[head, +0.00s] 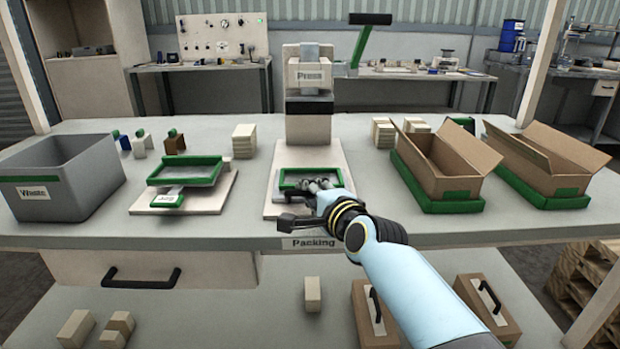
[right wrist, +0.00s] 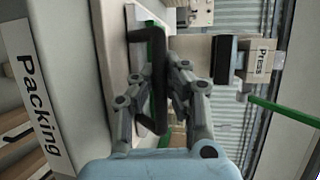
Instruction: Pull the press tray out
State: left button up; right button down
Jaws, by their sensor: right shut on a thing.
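The press tray, a shallow green frame (head: 300,170), lies on the pale base plate of the white press (head: 308,127). My right gripper (head: 318,188) is at the tray's near side and hides part of it. In the right wrist view the gripper (right wrist: 158,72) has its fingers on both sides of a dark handle bar (right wrist: 158,105), shut on it. A strip of the green tray (right wrist: 155,45) shows beyond the handle. The press lever (head: 361,45) with its green arm stands raised. My left gripper is not in view.
A grey waste bin (head: 50,204) stands at the far left. Beside it a green tray (head: 186,168) sits on a pale plate. Two open cardboard boxes (head: 440,165) in green trays stand at right. The table's front edge bears a Packing label (head: 312,243).

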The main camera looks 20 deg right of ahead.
jog(key=shift+s+a, duration=0.25)
jog(key=shift+s, duration=0.75)
jog(key=shift+f, duration=0.15)
jog(key=c, duration=1.9)
grip_release()
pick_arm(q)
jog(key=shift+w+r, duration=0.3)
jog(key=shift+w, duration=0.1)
pick_arm(e)
jog(key=o, duration=0.6)
jog(key=shift+c, duration=0.2)
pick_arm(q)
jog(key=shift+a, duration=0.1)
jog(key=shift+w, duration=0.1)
pick_arm(e)
jog(key=v, duration=1.2)
